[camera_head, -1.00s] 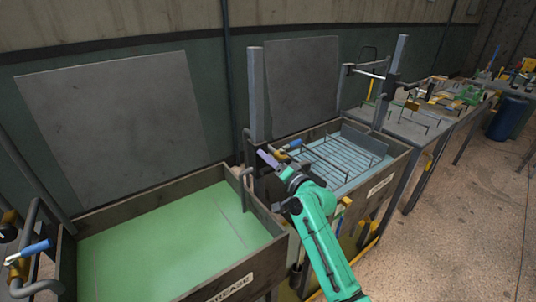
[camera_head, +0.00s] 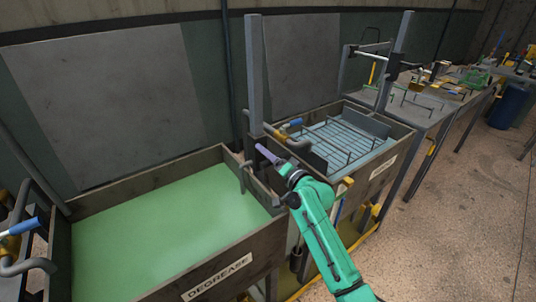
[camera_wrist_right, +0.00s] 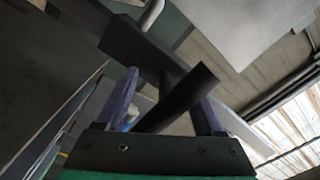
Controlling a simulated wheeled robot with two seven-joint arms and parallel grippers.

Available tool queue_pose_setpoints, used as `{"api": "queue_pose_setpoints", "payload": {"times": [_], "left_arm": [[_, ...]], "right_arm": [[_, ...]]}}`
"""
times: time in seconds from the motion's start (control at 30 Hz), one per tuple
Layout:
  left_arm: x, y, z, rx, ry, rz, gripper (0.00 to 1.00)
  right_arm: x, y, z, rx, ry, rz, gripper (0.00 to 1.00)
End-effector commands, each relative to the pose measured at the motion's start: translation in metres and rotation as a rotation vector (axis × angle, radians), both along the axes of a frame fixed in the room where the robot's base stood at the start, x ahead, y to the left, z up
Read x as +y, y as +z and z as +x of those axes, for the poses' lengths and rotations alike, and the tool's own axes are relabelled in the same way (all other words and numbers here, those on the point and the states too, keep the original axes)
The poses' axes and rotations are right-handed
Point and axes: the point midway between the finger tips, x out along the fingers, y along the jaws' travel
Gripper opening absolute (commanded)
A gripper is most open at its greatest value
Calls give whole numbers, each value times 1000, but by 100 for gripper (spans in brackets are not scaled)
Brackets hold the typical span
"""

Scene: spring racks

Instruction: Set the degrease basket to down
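The degrease tank (camera_head: 262,252), with green liquid and a DEGREASE label, fills the lower left of the head view. I cannot make out its basket; the liquid surface looks bare. A grey upright post (camera_head: 255,75) stands at the tank's right back corner, with dark parts low on it. My right gripper (camera_head: 267,153) is beside the post's lower end. In the right wrist view, a dark bar (camera_wrist_right: 178,98) lies slantwise between its purple fingers, which stand apart with a gap beside the left finger. Contact with the bar is unclear. My left gripper is out of view.
A second tank (camera_head: 385,165) with a wire rack (camera_head: 350,140) is to the right. A blue-handled pipe fitting (camera_head: 20,228) is at the left edge, and another blue handle (camera_head: 292,123) is behind my right gripper. Tables with tools continue right; open floor (camera_head: 460,230) lies in front.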

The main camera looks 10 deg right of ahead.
Motion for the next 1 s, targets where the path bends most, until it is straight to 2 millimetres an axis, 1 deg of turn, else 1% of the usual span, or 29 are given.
{"api": "queue_pose_setpoints", "payload": {"times": [0.33,0.47,0.57,0.77,1.0], "left_arm": [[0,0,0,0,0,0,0],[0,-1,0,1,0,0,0],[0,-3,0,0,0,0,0],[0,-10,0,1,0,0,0],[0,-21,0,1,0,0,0]], "right_arm": [[0,1,0,-1,-1,4,65],[-4,0,-9,-1,-1,4,65],[-9,0,-23,-3,-1,4,65],[-24,-1,-61,-1,-1,2,65],[-44,-2,-111,0,0,-1,65]]}}
